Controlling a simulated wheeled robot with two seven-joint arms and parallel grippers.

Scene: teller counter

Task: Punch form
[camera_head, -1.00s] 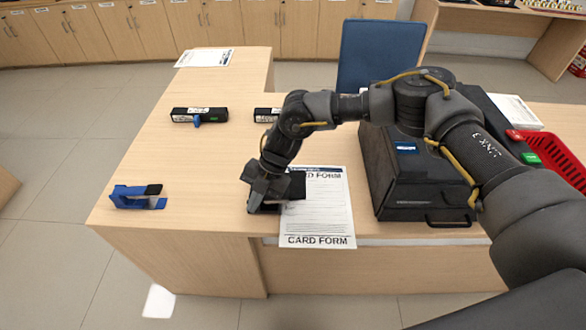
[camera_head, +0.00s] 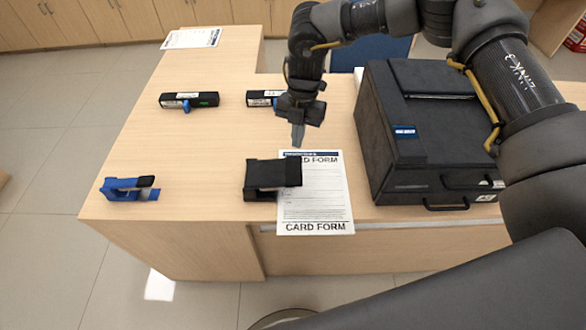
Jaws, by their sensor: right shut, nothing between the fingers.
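The card form (camera_head: 316,203) lies on the counter, its lower edge hanging over the front edge. A black punch (camera_head: 266,178) stands at the form's left side and overlaps the form's left edge; I cannot tell how far the paper sits in its slot. My right gripper (camera_head: 297,137) is shut and empty, pointing down above the counter just behind the form and punch, apart from both. My left gripper is not in view.
A blue stapler-like tool (camera_head: 122,189) lies at the front left. Two black devices (camera_head: 189,101) (camera_head: 263,98) lie farther back. A large black box (camera_head: 420,135) stands right of the form. Papers (camera_head: 193,38) lie at the far left. The left-middle counter is clear.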

